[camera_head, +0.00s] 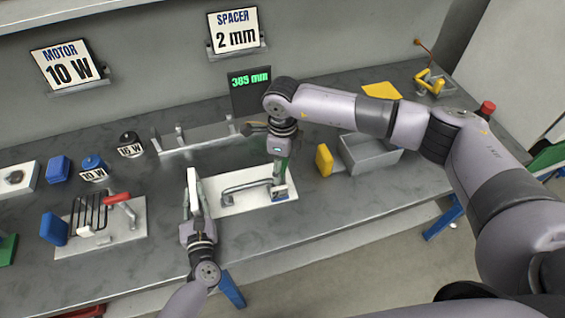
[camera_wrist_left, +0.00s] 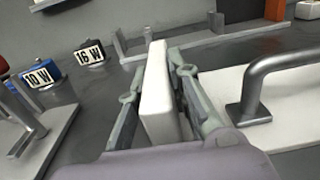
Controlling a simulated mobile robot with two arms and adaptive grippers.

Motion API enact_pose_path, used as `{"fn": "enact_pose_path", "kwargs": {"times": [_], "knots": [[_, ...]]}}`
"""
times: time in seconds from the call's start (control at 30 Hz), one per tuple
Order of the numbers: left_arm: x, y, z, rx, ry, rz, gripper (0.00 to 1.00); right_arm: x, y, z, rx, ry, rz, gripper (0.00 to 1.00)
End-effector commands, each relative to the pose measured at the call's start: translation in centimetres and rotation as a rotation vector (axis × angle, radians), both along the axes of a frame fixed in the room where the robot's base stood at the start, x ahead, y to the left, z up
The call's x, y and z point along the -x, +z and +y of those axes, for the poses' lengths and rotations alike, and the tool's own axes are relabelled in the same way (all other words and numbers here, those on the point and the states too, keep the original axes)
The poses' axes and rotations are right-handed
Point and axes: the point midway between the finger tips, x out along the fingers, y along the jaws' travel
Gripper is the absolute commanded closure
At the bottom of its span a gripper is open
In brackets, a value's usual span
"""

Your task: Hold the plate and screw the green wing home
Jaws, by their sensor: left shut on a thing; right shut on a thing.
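A white plate (camera_head: 232,201) lies on the bench with a grey bar handle (camera_head: 246,187) on it. My left gripper (camera_head: 194,212) is shut on an upright white slab (camera_head: 192,183) at the plate's left end. In the left wrist view the slab (camera_wrist_left: 157,95) stands between both fingers; whether it joins the plate cannot be told. My right gripper (camera_head: 279,172) points down at the plate's right end, by the handle's right foot. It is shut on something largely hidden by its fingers. Green shows there, but I cannot make out a wing.
A grey bin (camera_head: 370,155) and yellow block (camera_head: 324,160) stand right of the plate. A metal rail fixture (camera_head: 195,140) is behind. Blue (camera_head: 93,165) and black (camera_head: 130,144) motors and a wire rack (camera_head: 90,212) are left. The front bench strip is clear.

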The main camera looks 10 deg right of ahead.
Motion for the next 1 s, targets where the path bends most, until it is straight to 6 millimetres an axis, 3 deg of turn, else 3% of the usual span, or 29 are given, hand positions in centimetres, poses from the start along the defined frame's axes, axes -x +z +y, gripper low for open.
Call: {"fn": "enact_pose_path", "kwargs": {"times": [0.6,1.0], "knots": [[0.01,-0.02,0.05,-0.001,0.001,0.000,1.00,0.00,-0.03,-0.04,0.001,-0.583,0.000,0.62],[0.01,-0.01,0.05,-0.001,0.001,0.000,1.00,-0.06,0.00,-0.02,0.000,-0.871,-0.002,0.62]]}}
